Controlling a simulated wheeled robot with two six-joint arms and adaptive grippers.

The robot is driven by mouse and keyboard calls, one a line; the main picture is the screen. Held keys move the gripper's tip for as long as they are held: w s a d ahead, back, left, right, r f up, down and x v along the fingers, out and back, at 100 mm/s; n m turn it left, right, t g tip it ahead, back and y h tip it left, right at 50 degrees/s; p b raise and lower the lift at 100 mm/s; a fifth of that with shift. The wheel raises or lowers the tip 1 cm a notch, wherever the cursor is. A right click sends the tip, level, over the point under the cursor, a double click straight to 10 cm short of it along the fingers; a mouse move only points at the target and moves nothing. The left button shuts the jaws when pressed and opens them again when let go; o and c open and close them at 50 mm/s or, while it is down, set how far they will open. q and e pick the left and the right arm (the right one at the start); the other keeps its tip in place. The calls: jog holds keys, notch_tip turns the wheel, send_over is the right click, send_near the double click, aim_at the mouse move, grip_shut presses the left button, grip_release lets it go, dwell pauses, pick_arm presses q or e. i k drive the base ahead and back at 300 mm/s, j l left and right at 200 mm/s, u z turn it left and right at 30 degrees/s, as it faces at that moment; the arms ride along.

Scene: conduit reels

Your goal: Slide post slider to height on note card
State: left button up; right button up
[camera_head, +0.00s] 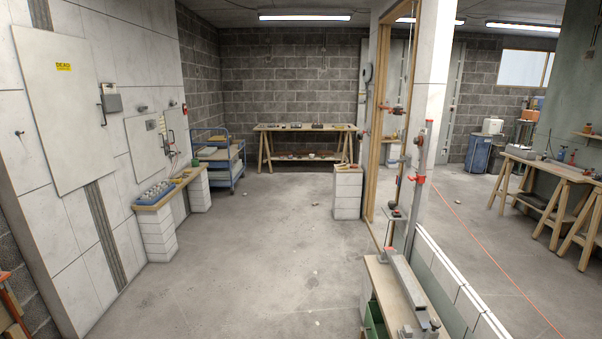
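A slim grey upright post (421,152) with a red top stands beside the white pillar at the right. A red slider-like piece (416,179) sits on it, around the middle of its visible length. A second thin upright by the wooden frame carries a red and grey fitting (395,111). I cannot make out any scale marks. No note card can be told for sure; a yellow label (63,67) reading "DEAD" is on the left wall cabinet, its smaller line unreadable. Neither of my grippers shows in this view.
A narrow bench (385,290) with a long grey bar stands below the post. A blue cart (224,165) and a trestle table (300,128) stand at the back. The middle floor is largely clear.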

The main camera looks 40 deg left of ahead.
aim_at(420, 179)
jog(key=u, duration=0.5)
jog(key=i+j+z, duration=0.1)
jog(key=z, duration=0.35)
jog(key=i+j+z, duration=0.2)
jog(key=z, duration=0.25)
jog(key=i+j+z, duration=0.1)
jog(key=z, duration=0.35)
jog(key=j, duration=0.1)
